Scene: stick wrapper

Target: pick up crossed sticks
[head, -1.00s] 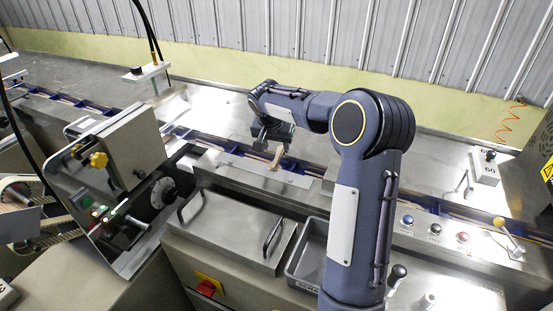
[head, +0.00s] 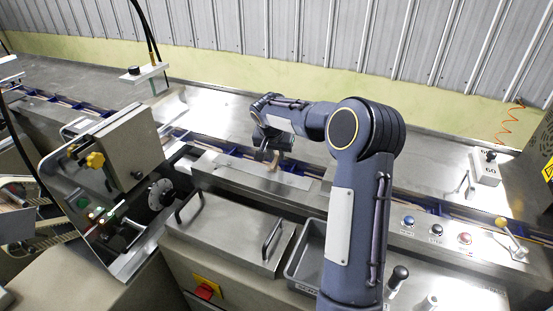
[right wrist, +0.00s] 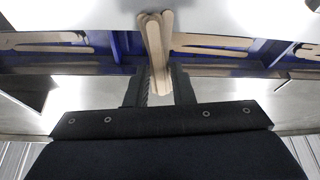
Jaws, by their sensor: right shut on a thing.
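My right gripper (head: 270,156) is over the conveyor's front edge in the head view. In the head view the held sticks (head: 276,161) show only as a small tan piece beside the fingers. I cannot tell whether they still touch the metal surface. My left gripper is not in view.
The blue conveyor track (head: 320,178) runs behind the metal ledge (head: 290,178); more sticks lie along it, left (right wrist: 45,38) and right (right wrist: 212,41) in the right wrist view. A wrapper machine (head: 115,165) stands at left. A handled cover (head: 235,230) and grey tray (head: 305,255) are in front.

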